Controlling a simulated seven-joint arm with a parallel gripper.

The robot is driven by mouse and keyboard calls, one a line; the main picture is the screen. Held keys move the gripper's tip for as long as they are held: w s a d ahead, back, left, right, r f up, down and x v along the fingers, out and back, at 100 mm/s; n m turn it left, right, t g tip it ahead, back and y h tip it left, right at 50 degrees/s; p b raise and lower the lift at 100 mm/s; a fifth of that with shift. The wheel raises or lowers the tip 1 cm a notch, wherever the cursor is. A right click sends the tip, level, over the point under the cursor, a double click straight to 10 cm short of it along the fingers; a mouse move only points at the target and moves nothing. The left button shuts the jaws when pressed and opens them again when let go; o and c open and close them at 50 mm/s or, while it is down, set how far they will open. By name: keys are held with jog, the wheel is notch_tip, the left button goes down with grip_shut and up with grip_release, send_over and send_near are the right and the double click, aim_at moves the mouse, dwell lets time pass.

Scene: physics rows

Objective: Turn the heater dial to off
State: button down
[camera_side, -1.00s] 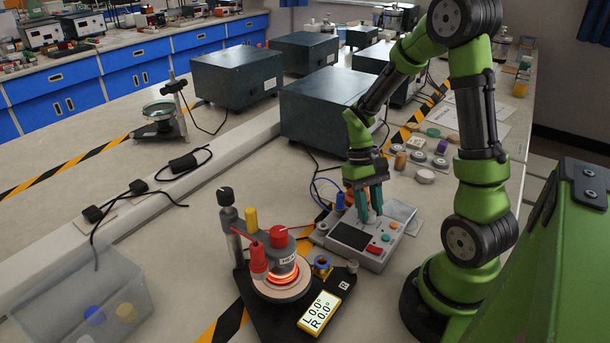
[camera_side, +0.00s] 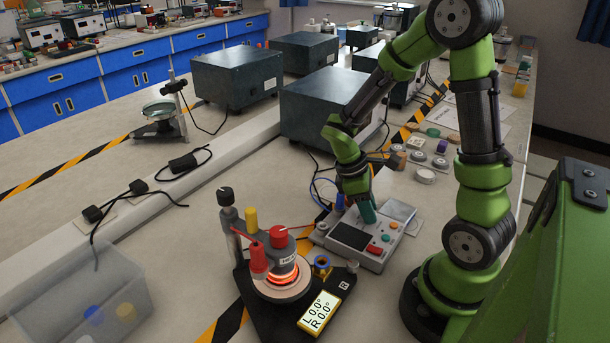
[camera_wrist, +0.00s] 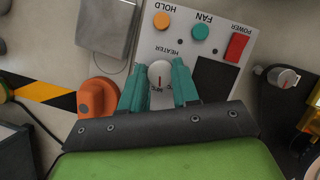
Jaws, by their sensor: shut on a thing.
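The heater dial (camera_wrist: 160,74) is a round grey-white knob with a red mark, under the word HEATER on the grey control box (camera_side: 340,241). In the wrist view the lettering is upside down, and part of the scale by the dial is hidden. My gripper (camera_wrist: 159,76) has its two teal fingers on either side of the dial and is shut on it. In the side view my gripper (camera_side: 367,212) reaches down to the box and hides the dial. The heater coil (camera_side: 283,277) glows orange on the nearby stand.
The box carries a red POWER switch (camera_wrist: 237,47), a teal FAN button (camera_wrist: 200,32), an orange HOLD button (camera_wrist: 162,20) and a dark screen (camera_wrist: 214,80). An orange object (camera_wrist: 97,97) stands close beside my fingers. The stand (camera_side: 283,318) with a lit readout (camera_side: 320,312) is left of the box.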

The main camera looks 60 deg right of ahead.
jog(key=n+t+h, duration=0.1)
jog(key=n, duration=0.5)
jog(key=shift+s+a+n+t+h, duration=0.1)
jog(key=shift+a+n+t+h, duration=0.05)
jog(key=shift+n+t+h, duration=0.2)
jog(key=n+t, duration=0.1)
jog(key=n, duration=0.1)
jog(key=n+t+h, duration=0.1)
jog(key=n, duration=0.2)
jog(key=shift+s+n, duration=0.15)
jog(key=shift+n, duration=0.1)
jog(key=c, duration=0.8)
grip_release()
jog(key=shift+a+r, duration=0.1)
jog(key=v, duration=1.6)
jog(key=shift+s+a+r, duration=0.15)
jog(key=shift+r, duration=0.15)
